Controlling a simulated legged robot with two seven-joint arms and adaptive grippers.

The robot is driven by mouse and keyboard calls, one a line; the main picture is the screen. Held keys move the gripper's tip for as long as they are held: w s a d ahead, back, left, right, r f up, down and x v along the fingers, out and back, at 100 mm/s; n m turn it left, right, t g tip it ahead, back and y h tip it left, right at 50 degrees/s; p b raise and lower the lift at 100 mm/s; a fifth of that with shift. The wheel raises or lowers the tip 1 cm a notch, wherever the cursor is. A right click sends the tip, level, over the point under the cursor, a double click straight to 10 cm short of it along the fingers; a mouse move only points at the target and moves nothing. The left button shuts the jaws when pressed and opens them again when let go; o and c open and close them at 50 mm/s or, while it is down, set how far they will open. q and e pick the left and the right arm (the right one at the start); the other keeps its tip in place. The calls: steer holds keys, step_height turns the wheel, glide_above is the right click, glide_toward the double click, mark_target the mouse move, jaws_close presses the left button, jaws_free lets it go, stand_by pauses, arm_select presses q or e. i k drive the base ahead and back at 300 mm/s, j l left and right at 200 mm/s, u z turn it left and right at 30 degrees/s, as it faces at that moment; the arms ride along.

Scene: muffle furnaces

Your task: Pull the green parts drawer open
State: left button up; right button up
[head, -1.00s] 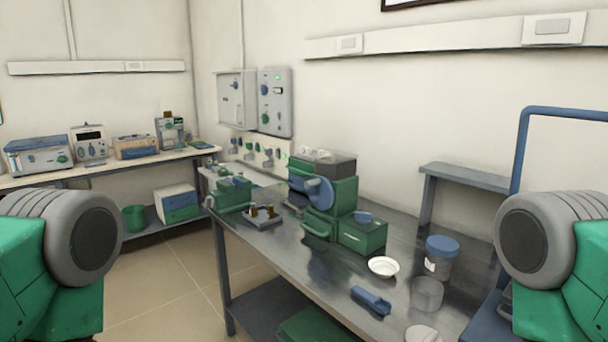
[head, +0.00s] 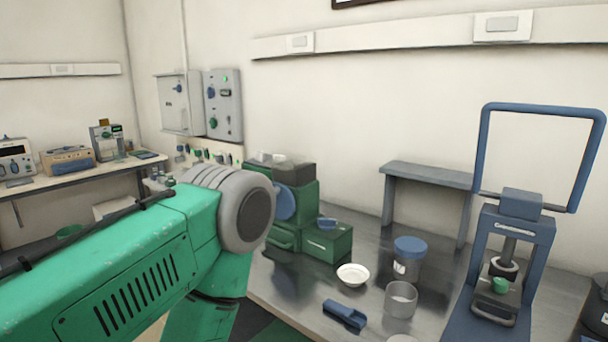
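A small green drawer box (head: 328,244) sits on the metal bench, with a pale strip on its front and a small blue item on its top. Its front looks shut. Beside it on the left stands a green machine (head: 306,197) with a round blue disc, and a low green front with a handle (head: 284,239), partly hidden by my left arm. I cannot tell for sure which green front is the parts drawer. My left arm crosses the lower left of the head view, but its gripper is not in view. My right gripper is not in view.
A white dish (head: 353,274), a blue scoop (head: 344,315), a blue-lidded jar (head: 408,259) and a clear beaker (head: 401,299) stand on the bench near the drawer box. A blue press (head: 512,262) with a tall handle stands at right. A grey raised shelf (head: 427,175) is behind.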

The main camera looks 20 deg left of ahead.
mark_target(267, 172)
steer(key=i+j+z, duration=0.1)
steer(key=j+z, duration=0.35)
steer(key=j, duration=0.9)
steer(key=k+j+z, duration=0.15)
steer(key=j+z, duration=0.3)
steer(key=j, duration=0.8)
